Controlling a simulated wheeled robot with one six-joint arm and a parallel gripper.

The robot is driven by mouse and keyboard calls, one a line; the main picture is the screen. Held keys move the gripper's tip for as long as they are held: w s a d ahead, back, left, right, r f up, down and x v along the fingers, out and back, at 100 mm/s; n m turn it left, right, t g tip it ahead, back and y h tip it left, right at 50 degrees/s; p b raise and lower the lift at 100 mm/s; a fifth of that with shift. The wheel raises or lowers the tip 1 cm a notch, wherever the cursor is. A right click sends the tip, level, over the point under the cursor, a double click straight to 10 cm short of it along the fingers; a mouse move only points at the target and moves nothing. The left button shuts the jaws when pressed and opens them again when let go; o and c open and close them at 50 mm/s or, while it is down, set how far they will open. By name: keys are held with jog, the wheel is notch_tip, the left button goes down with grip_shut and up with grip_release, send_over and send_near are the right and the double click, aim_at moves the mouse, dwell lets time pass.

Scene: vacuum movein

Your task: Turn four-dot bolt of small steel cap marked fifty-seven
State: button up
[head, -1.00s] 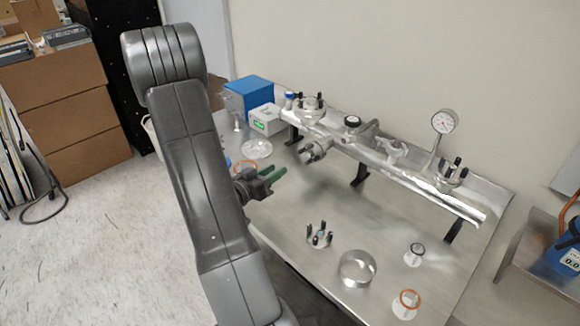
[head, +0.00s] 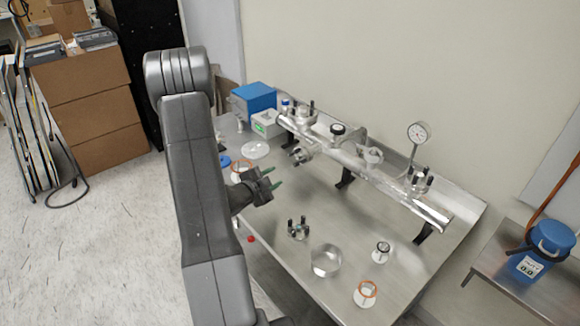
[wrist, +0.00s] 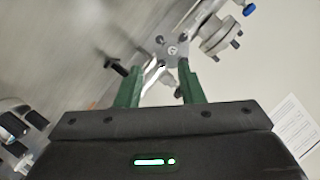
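My gripper (head: 272,178) is open and empty, with green fingers, left of the manifold's front port. In the wrist view its fingertips (wrist: 160,66) stand apart. Beyond and between them is a small steel cap (wrist: 173,52) with dark bolts spread around it. This looks like the bolted cap on the front port (head: 301,153) in the head view. The fingers appear clear of it. The number fifty-seven and the bolt dot marks cannot be read. Other bolted caps sit on the manifold's left top (head: 304,116) and right top (head: 420,182).
The steel manifold (head: 385,187) runs along the back on dark supports. A bolted piece (head: 298,229), a steel ring (head: 326,261) and small cups stand at the table front. A blue box (head: 254,97) is at back left. A blue canister (head: 553,242) stands right on another bench.

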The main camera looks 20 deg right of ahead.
aim_at(294, 166)
jog(key=p+x, duration=0.3)
jog(key=x, duration=0.9)
jog(key=shift+w+d+f, duration=0.1)
jog(key=shift+w+d, duration=0.05)
jog(key=shift+d, duration=0.05)
grip_shut()
